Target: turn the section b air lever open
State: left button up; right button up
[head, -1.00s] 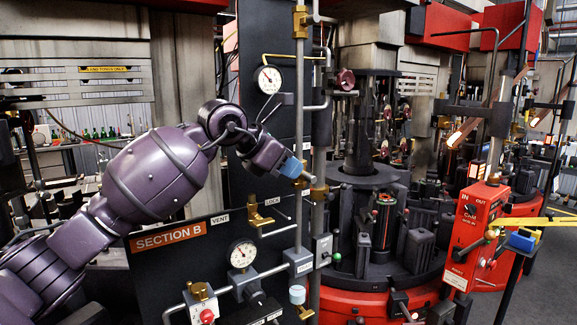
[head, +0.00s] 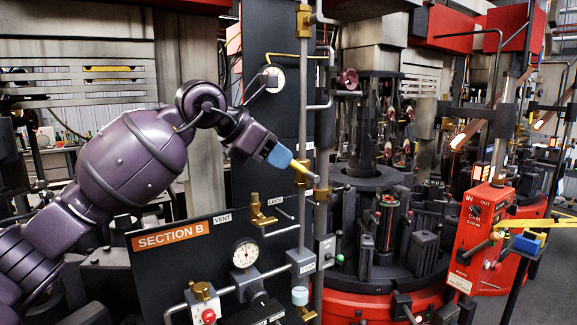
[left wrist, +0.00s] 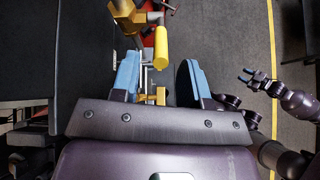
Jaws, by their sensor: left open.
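The air lever shows in the head view as a yellow grip (head: 301,167) beside the vertical pipe, above the SECTION B panel (head: 170,238). In the left wrist view its yellow grip (left wrist: 161,47) hangs from a brass valve body (left wrist: 128,14). My left gripper (head: 289,162) is open, its blue fingers close to the grip in the head view. In the left wrist view the left gripper (left wrist: 158,80) has its fingers on either side of an empty gap, with the grip ahead of the gap. My right gripper (left wrist: 252,78) is small at the right, its blue fingers apart and empty.
A brass valve (head: 261,212) near the LOCK label and a gauge (head: 245,254) sit low on the panel. A second gauge (head: 273,77) is above. Pipes (head: 304,120) stand close to the left gripper. A red control box (head: 477,235) stands at the right.

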pick_arm(q)
jog(key=b+v, duration=0.1)
jog(key=v, duration=0.5)
pick_arm(e)
jog(key=shift+w, duration=0.5)
